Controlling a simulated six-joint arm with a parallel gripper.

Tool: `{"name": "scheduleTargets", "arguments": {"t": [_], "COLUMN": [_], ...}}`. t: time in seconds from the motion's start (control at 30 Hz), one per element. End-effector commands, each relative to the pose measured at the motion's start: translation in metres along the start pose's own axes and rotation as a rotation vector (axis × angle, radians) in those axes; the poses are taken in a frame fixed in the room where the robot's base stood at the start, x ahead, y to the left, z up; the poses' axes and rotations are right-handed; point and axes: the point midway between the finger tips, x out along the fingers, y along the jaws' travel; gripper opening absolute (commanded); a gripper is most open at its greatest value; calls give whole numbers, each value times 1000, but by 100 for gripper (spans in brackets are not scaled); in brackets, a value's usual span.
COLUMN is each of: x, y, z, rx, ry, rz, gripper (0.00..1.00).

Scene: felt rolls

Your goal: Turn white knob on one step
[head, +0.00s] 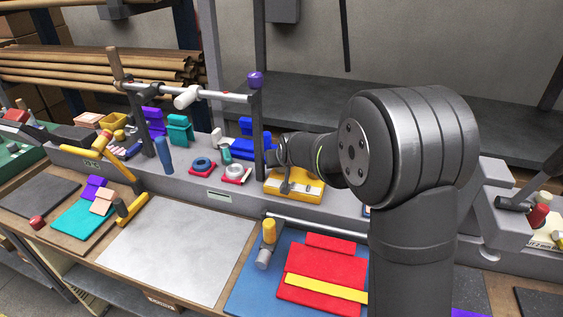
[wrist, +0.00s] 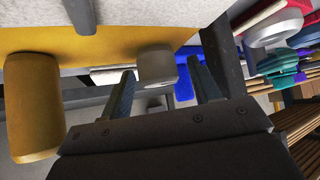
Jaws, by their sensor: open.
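My gripper (head: 274,156) is in front of the upright post, above the yellow block (head: 312,192). In the wrist view the gripper (wrist: 161,68) is open, its two fingers apart. A pale grey-white, short round knob (wrist: 157,64) shows between the fingertips, beside a yellow surface (wrist: 110,40). I cannot tell whether the fingers touch it. A white ring-shaped piece on a red base (head: 236,170) stands left of the gripper; it also shows at the wrist view's upper right. I cannot tell for sure which of these is the task's white knob.
A dark upright post (head: 258,130) carries a horizontal bar with a white roll (head: 187,97). A blue ring (head: 203,165) and blue felt pieces (head: 248,147) are close by.

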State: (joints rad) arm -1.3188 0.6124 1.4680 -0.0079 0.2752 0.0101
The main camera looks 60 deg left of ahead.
Motion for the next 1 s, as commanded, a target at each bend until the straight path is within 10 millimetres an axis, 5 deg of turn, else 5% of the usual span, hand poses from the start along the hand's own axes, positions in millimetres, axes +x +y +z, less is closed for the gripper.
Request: {"name": "scheduleTargets", "arguments": {"t": [0.23, 0.47, 1.0], "x": [1, 1, 1], "y": [0, 0, -1], "z": [0, 0, 2], "rx": [0, 0, 61], "ry": [0, 0, -10], "rz": [0, 0, 62], "gripper": [57, 14, 12]}}
